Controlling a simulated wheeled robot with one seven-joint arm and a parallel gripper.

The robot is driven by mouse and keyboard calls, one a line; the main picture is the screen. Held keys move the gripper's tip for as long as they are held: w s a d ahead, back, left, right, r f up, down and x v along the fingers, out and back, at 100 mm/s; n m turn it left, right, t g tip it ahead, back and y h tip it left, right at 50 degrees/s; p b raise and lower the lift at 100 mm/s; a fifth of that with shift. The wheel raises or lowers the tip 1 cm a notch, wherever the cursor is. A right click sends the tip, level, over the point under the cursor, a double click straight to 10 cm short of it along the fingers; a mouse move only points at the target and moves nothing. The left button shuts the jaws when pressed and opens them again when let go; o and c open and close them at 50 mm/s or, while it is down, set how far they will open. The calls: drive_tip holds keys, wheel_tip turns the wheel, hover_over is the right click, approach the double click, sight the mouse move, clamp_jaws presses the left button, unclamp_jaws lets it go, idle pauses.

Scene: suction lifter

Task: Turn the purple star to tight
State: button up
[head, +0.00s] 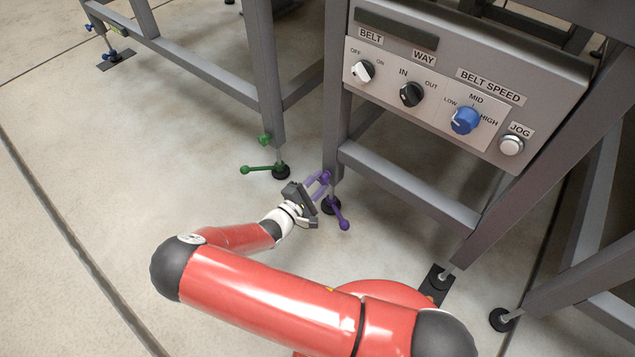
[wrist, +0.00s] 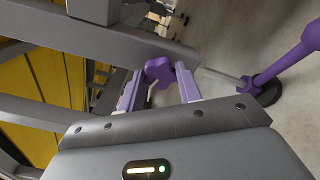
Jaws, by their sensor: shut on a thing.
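The purple star (head: 326,175) is a small knob on the lower end of the grey leg, left of the control panel. In the wrist view the purple star (wrist: 158,70) sits between the two pale purple fingers of my gripper (wrist: 159,78). My gripper (head: 319,182) reaches it from the lower left in the head view and is shut on it. The fingers partly cover its sides. I see no readable tight or loose marking.
A purple lever (head: 340,214) sticks out by the foot below the star; it also shows in the wrist view (wrist: 291,55). A green lever (head: 262,169) and green star (head: 265,139) are on the neighbouring leg. The control panel (head: 455,95) is above right. Open floor lies left.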

drive_tip(key=m, duration=0.6)
drive_tip(key=shift+m, duration=0.3)
drive_tip(key=m+p, duration=0.1)
drive_tip(key=m, duration=0.5)
drive_tip(key=shift+f+m, duration=0.1)
drive_tip(key=shift+m, duration=0.3)
drive_tip(key=o, duration=1)
drive_tip(key=shift+s+a, duration=0.1)
drive_tip(key=v, duration=0.7)
drive_tip(key=shift+s+a+p, duration=0.2)
drive_tip(key=shift+s+p, duration=0.05)
drive_tip(key=shift+p, duration=0.05)
